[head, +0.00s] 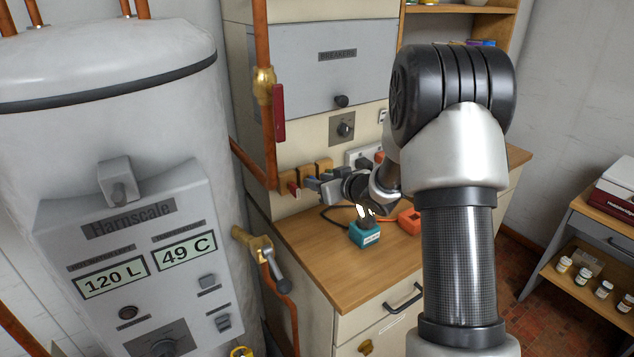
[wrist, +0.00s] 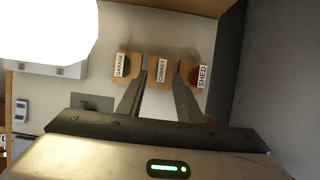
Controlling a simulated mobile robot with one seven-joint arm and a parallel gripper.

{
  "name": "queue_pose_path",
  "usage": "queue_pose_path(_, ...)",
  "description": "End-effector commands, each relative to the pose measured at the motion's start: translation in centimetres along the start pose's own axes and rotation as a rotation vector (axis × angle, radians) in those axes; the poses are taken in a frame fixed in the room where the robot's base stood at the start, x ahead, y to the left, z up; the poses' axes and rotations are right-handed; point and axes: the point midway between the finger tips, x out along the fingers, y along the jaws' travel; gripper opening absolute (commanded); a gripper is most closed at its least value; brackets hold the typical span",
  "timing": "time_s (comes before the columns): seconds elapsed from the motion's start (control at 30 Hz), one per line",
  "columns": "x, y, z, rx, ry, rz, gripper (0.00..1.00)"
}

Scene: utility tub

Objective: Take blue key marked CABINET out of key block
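The key block is a row of wooden holders on the wall; in the head view (head: 284,180) it is left of my gripper. In the wrist view, its holders are marked GARAGE (wrist: 123,65), CABINET (wrist: 161,70) and SHED (wrist: 202,76). A blue key (head: 311,183) shows at the block in the head view, just in front of my gripper (head: 322,187). In the wrist view my gripper (wrist: 161,88) has its fingers apart, pointing at the CABINET holder. I cannot make out the blue key between them there. A red key (wrist: 194,76) is at SHED.
A wooden counter (head: 335,270) lies below, with a teal labelled block (head: 364,235) and an orange object (head: 410,221) on it. A copper pipe with a red lever (head: 279,112) runs close left of the block. A white tank (head: 110,130) stands at left.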

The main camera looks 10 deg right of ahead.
Motion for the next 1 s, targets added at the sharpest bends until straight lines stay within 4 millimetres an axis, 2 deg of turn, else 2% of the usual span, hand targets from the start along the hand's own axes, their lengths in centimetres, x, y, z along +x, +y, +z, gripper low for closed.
queue_pose_path(0.2,1.41,0.03,-0.04,0.0,0.001,0.0,0.33)
queue_pose_path(0.47,1.48,0.02,-0.04,0.0,0.001,0.001,0.33)
queue_pose_path(0.67,1.47,0.02,-0.03,0.0,0.001,0.001,0.01)
queue_pose_path(1.0,1.06,0.06,0.16,0.001,0.0,0.001,0.0)
